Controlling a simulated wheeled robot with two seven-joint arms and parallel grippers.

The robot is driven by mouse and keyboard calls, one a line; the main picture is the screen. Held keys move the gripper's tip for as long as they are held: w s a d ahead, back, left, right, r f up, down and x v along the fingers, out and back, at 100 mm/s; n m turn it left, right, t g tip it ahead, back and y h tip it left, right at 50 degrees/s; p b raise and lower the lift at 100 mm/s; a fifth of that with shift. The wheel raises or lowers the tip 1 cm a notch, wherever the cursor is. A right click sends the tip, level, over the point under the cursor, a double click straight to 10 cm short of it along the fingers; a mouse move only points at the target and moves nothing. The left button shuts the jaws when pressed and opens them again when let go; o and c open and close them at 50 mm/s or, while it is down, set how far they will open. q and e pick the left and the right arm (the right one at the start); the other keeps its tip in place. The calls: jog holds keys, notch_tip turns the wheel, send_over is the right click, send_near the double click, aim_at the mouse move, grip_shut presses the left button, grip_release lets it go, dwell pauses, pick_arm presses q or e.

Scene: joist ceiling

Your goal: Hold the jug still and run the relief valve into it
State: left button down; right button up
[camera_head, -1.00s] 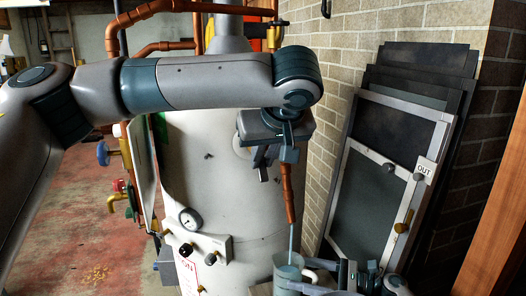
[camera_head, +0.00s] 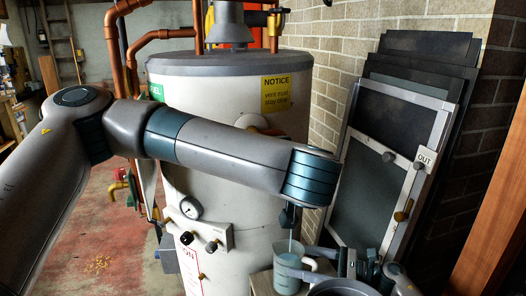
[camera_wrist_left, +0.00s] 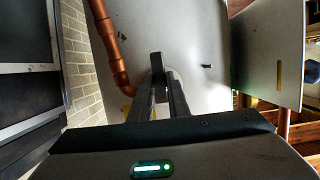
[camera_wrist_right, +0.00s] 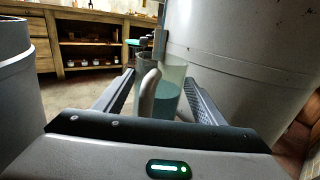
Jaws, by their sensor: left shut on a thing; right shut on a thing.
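The clear jug (camera_head: 287,277) stands at the tank's foot, holding bluish water. A pale stream (camera_head: 291,243) falls into it from behind my left arm. My right gripper (camera_head: 345,264) is shut on the jug's pale handle (camera_wrist_right: 150,92), which shows between its fingers in the right wrist view. My left gripper (camera_wrist_left: 157,72) is shut on a dark lever beside the copper discharge pipe (camera_wrist_left: 108,45). A bit of yellow brass (camera_wrist_left: 127,108) shows beside its fingers. In the head view, my left forearm hides the valve and most of that gripper.
The white tank (camera_head: 175,95) stands close behind the jug, with a gauge (camera_head: 189,208) on its front. Framed panels (camera_head: 375,165) lean on the brick wall at right. A grey round-rimmed container (camera_head: 340,286) is close in front of the jug.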

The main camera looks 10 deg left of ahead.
pick_arm(q)
jog(key=c, duration=1.7)
grip_release()
jog(key=shift+w, duration=0.15)
jog(key=v, duration=1.2)
jog(key=shift+r, duration=0.15)
